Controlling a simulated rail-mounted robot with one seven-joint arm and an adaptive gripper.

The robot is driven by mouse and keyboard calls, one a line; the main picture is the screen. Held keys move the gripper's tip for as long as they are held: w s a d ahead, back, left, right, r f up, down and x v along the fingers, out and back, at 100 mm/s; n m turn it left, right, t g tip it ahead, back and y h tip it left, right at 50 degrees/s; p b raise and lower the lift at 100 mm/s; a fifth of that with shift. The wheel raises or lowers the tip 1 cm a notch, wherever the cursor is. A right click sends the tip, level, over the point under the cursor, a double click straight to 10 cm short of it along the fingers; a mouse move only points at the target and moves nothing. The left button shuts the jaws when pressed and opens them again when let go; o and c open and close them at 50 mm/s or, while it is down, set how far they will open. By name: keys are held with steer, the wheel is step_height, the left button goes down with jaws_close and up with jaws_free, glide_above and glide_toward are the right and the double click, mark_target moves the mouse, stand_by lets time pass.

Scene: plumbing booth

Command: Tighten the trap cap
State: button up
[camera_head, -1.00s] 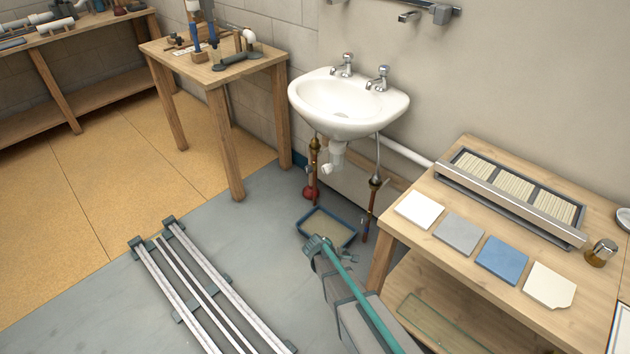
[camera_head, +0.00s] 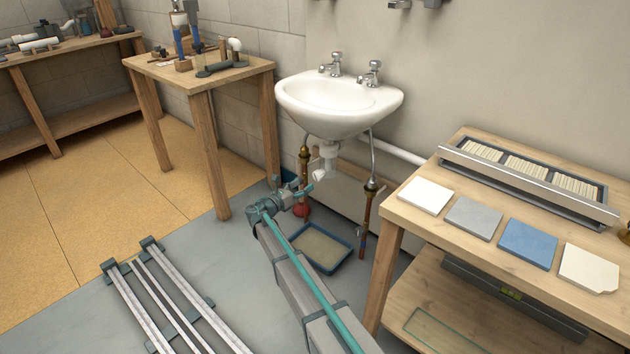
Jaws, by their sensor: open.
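The white trap (camera_head: 327,154) hangs under the wash basin (camera_head: 338,104). Its white cap (camera_head: 319,175) shows at the trap's lower end and looks small from here. My gripper (camera_head: 306,196) is open and empty, just below and slightly left of the cap. A gap shows between the fingers and the cap in the picture, but I cannot tell the distance in depth. My arm reaches up to it from the lower right.
Copper supply pipes with valves (camera_head: 304,160) and (camera_head: 369,205) flank the trap. A blue-rimmed tray (camera_head: 349,259) lies on the floor below. A wooden bench with tiles (camera_head: 400,215) stands right, a small table (camera_head: 207,85) left. Floor rails (camera_head: 165,300) lie front left.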

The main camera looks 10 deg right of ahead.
mark_target(316, 177)
steer(key=b+x, duration=0.2)
steer(key=x, duration=0.6)
steer(key=shift+w+d+f, duration=0.1)
steer(key=shift+w+d, duration=0.2)
steer(key=c, duration=1.1)
steer(key=shift+c, duration=0.2)
